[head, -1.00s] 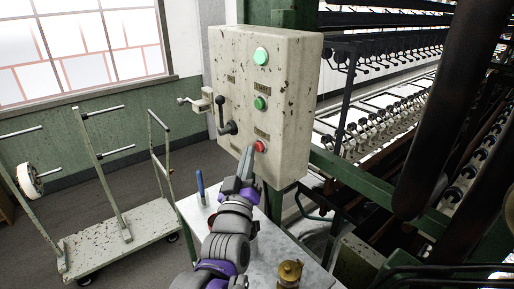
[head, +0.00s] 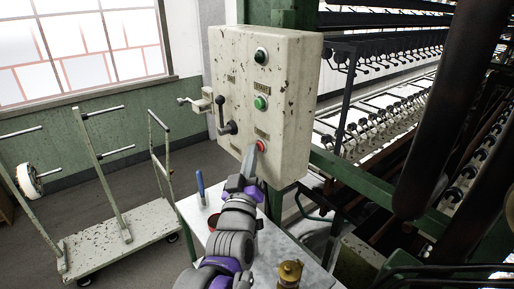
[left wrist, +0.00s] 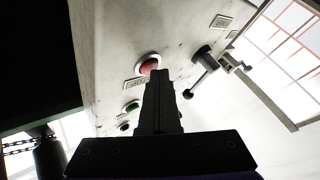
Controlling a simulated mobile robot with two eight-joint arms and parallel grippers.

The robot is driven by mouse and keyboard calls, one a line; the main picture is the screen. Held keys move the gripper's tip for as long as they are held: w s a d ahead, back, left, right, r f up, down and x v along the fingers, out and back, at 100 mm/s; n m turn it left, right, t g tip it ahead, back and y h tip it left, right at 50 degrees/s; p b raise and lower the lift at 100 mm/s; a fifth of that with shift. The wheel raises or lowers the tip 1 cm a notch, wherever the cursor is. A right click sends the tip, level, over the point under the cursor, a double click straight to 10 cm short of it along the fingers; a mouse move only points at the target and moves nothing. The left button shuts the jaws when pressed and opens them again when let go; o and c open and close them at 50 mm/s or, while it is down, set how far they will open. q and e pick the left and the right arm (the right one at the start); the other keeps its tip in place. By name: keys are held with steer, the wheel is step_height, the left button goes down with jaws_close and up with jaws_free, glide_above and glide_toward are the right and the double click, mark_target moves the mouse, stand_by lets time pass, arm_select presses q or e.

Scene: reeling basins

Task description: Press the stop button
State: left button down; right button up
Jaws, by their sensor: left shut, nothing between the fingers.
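The red stop button (head: 261,146) is the lowest of the round fittings on the front of the worn cream control box (head: 290,120). My left gripper (head: 252,148) is shut and empty, its fingertips at the left edge of the red button. They appear to touch it or nearly so. In the left wrist view the red button (left wrist: 149,66) shows just beyond the fingertips (left wrist: 158,72), which hide part of its lower edge. A green button (head: 261,103) sits above the red one, and a dark lamp (head: 261,56) is at the top. My right gripper is not in view.
A black lever (head: 222,115) projects from the box left of the buttons. Below stands a pale table (head: 310,273) with a blue upright object (head: 200,187) and a brass pot (head: 289,273). A cart (head: 120,235) is at left, reeling machinery at right.

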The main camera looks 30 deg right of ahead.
arm_select(q)
steer(key=shift+a, duration=0.1)
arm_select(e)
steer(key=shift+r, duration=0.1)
arm_select(q)
steer(key=shift+s+a, duration=0.1)
steer(key=shift+a, duration=0.65)
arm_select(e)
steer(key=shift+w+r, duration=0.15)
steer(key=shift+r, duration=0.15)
arm_select(q)
steer(key=shift+a+p, duration=0.1)
steer(key=shift+p, duration=0.2)
steer(key=a, duration=0.1)
steer(key=a+p, duration=0.1)
steer(key=a, duration=0.2)
steer(key=shift+s+a+p, duration=0.35)
steer(key=shift+a+p, duration=0.05)
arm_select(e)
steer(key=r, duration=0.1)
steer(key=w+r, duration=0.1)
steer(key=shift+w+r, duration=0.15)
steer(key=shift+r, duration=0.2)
